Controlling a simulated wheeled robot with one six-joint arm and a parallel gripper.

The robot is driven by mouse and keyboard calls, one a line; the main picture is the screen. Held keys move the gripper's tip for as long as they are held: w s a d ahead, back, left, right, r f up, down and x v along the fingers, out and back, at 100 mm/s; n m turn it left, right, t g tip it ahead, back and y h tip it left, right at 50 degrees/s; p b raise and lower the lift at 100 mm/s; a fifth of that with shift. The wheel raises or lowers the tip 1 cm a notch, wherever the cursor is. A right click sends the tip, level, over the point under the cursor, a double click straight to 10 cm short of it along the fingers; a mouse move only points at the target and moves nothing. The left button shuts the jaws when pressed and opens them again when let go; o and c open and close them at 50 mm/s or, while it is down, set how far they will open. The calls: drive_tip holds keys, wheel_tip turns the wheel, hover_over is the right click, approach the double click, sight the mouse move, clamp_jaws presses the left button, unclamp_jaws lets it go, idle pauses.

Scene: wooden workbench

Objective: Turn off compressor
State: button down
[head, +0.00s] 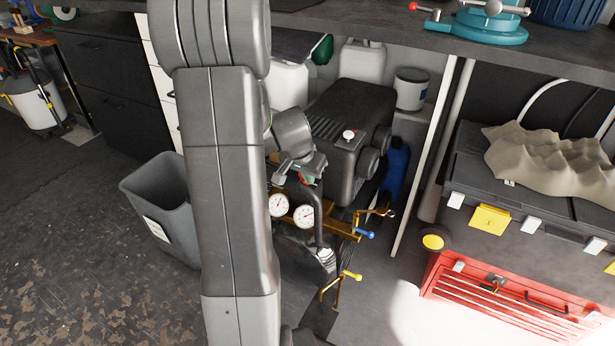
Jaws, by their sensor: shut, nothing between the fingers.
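The compressor (357,115) is a dark box-shaped machine under the workbench, in the middle of the head view. My gripper (312,165) is just left of the compressor's front, above the gauges and lower in the picture than the knob. It is shut and empty. My arm hides part of the compressor's left side. Whether the gripper touches the compressor cannot be told.
Clamps with blue and yellow handles (345,288) are in front of the compressor. A blue bottle (396,168) stands to its right. A grey bin (165,205) is at left. A black case (478,170) and red toolbox (500,300) are at right. The workbench top (380,28) overhangs.

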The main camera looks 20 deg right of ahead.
drive_tip(key=shift+d+b, duration=0.4)
drive_tip(key=shift+d, duration=0.1)
idle(0.8)
drive_tip(key=shift+w+a, duration=0.1)
drive_tip(key=shift+a, duration=0.05)
drive_tip(key=shift+w+a+b, duration=0.25)
drive_tip(key=shift+a+b, duration=0.2)
drive_tip(key=shift+a, duration=0.15)
